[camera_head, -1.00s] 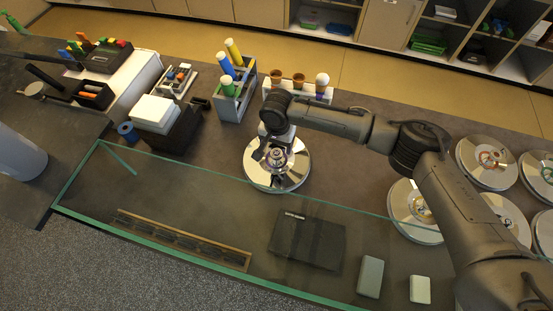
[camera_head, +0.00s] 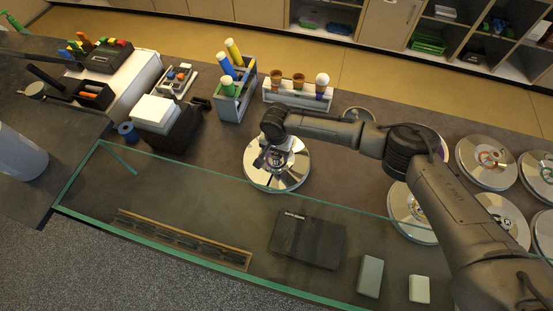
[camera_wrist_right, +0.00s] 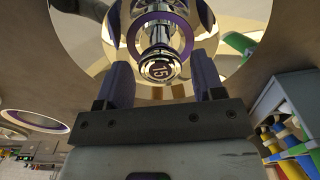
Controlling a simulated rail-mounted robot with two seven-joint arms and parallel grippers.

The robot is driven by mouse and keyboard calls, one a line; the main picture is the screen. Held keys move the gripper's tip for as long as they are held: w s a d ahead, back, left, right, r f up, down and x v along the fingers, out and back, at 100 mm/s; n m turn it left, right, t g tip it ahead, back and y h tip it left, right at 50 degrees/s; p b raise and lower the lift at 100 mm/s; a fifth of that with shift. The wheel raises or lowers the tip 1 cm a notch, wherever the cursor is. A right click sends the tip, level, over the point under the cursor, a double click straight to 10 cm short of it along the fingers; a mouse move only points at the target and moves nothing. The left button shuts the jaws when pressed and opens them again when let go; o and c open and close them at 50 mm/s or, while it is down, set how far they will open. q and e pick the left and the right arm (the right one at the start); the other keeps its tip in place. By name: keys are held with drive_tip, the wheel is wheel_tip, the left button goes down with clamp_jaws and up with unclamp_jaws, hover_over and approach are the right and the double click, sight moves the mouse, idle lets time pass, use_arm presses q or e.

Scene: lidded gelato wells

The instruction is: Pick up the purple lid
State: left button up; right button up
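A shiny round lid (camera_head: 291,179) lies flat on the counter below my right gripper (camera_head: 277,157). The two fingers of my right gripper (camera_wrist_right: 161,88) are apart, one on each side of the knob's line, with visible gaps. I cannot tell how far the fingertips are above the lid. In the head view the hand hides part of the knob. My left gripper is not in view.
Another purple-ringed disc shows at the left of the right wrist view (camera_wrist_right: 36,121). Several shiny lids, one here (camera_head: 487,163), stand at the right. A cone holder (camera_head: 298,96) and a grey bottle caddy (camera_head: 236,102) stand behind. A glass panel edge (camera_head: 300,188) runs in front.

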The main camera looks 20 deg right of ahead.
drive_tip(key=c, duration=0.9)
drive_tip(key=shift+c, duration=0.3)
drive_tip(key=shift+r, duration=0.15)
